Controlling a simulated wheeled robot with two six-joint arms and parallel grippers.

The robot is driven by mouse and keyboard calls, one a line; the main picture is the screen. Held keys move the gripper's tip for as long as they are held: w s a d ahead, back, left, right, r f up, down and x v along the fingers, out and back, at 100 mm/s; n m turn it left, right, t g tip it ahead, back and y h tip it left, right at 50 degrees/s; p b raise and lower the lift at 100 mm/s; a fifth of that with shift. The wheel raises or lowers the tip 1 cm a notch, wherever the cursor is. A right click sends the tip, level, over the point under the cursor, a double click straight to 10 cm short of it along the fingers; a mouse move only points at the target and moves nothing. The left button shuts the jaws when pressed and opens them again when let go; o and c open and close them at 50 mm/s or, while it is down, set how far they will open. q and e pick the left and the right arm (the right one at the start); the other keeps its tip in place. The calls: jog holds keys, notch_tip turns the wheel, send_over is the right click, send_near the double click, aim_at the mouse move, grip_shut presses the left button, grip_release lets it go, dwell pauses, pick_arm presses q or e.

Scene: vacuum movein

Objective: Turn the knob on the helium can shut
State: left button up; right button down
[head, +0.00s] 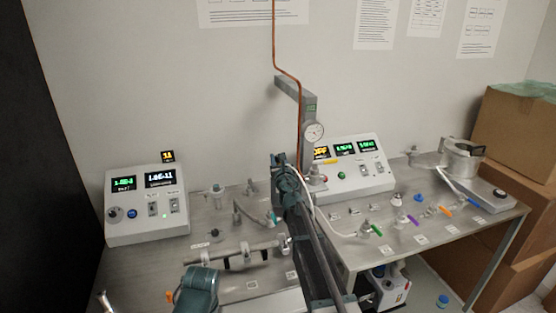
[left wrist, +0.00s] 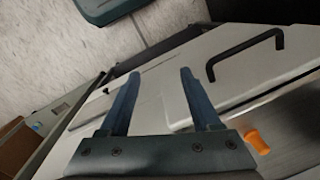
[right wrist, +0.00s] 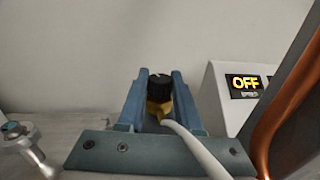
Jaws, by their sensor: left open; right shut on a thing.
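In the right wrist view a black knob (right wrist: 160,87) sits on a yellow fitting (right wrist: 157,110), with a white hose running off toward the camera. My right gripper (right wrist: 159,78) is shut on the knob, one finger on each side. In the head view my right gripper (head: 279,160) is over the bench left of the pressure gauge, and its arm hides the knob. I cannot make out the can's body. My left gripper (left wrist: 155,78) is open and empty, in front of a white panel with a black handle (left wrist: 246,50).
A copper pipe (head: 274,40) comes down beside my right gripper, near a grey bracket (head: 297,95) and a round gauge (head: 313,131). Display boxes stand at left (head: 147,205) and right (head: 355,172). Several coloured-handled valves line the right bench. Cardboard boxes (head: 515,130) stand at far right.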

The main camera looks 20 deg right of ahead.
jog(key=shift+n+y, duration=0.5)
jog(key=shift+y, duration=0.2)
jog(key=c, duration=0.6)
grip_release()
jog(key=shift+r+p, duration=0.85)
jog(key=shift+p, duration=0.05)
notch_tip(320, 180, up, 2)
jog(key=shift+r+p, duration=0.1)
jog(key=shift+p, duration=0.95)
jog(key=s+a, duration=0.1)
jog(key=s, duration=0.4)
jog(key=s+a, duration=0.2)
jog(key=s, duration=0.3)
jog(key=s+a+r+p, duration=0.1)
jog(key=s, duration=0.4)
jog(key=shift+s+a, duration=0.15)
jog(key=shift+s, duration=0.05)
